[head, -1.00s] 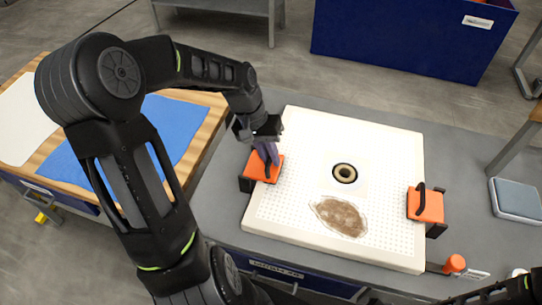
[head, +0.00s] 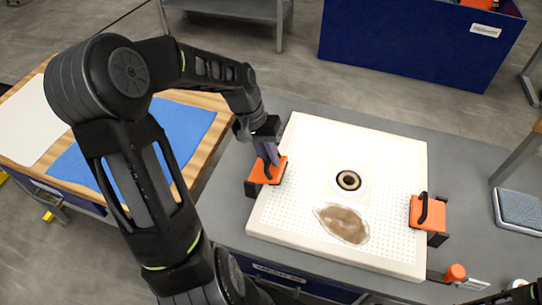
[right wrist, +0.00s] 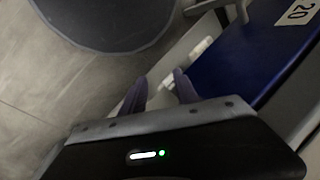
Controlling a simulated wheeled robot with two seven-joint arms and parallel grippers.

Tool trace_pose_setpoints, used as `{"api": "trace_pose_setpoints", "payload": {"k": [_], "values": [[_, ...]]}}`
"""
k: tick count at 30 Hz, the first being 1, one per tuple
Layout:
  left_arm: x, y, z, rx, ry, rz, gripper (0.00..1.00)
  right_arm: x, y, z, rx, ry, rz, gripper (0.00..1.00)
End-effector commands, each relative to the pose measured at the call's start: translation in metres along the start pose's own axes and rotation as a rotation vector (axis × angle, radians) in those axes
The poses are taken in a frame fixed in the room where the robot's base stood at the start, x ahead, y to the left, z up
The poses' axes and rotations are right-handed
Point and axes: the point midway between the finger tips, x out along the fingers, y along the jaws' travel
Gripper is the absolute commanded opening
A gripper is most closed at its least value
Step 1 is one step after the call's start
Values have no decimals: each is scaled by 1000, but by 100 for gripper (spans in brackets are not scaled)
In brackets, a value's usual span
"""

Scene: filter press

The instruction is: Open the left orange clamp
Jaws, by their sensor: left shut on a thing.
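The left orange clamp (head: 275,176) sits at the left edge of the white perforated plate (head: 300,225). My left gripper (head: 269,160) comes down on it from above, its purple-grey fingers shut at the clamp's black handle. The fingers hide part of the handle, so how far it is raised is hard to tell. The right orange clamp (head: 427,213) sits at the plate's right edge with its black handle upright. My right gripper (right wrist: 160,92) shows in the right wrist view with its two fingers apart and nothing between them.
The plate has a dark-ringed hole (head: 348,180) and a brown patch (head: 342,223) and lies on a grey table (head: 225,200). An orange knob (head: 455,272) is at front right, a grey-blue block (head: 519,210) at far right. A blue cloth (head: 180,130) lies on a wooden bench at left.

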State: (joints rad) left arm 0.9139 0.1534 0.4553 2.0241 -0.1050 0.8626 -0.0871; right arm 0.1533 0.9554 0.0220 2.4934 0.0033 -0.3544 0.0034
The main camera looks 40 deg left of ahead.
Motion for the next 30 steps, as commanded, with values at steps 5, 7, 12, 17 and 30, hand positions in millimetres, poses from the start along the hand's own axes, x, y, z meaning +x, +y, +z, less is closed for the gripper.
{"api": "trace_pose_setpoints", "payload": {"k": [5, 7, 12, 17, 30], "values": [[-4, -12, 2, -6, -2, -5, 0, -4, -2, 0, 0, 0, 0, 36], [-6, -16, 2, -6, -3, -6, 0, -6, -2, 0, 0, 0, 0, 36], [-7, -22, 4, -6, -5, -6, 0, -7, -3, 0, 0, 0, 0, 36], [-6, -22, 4, -6, -7, -6, 0, -7, -3, 0, 0, 0, 0, 36], [-12, -34, 7, -7, -12, -5, 7, -13, -5, 0, 0, 0, 0, 36]]}}
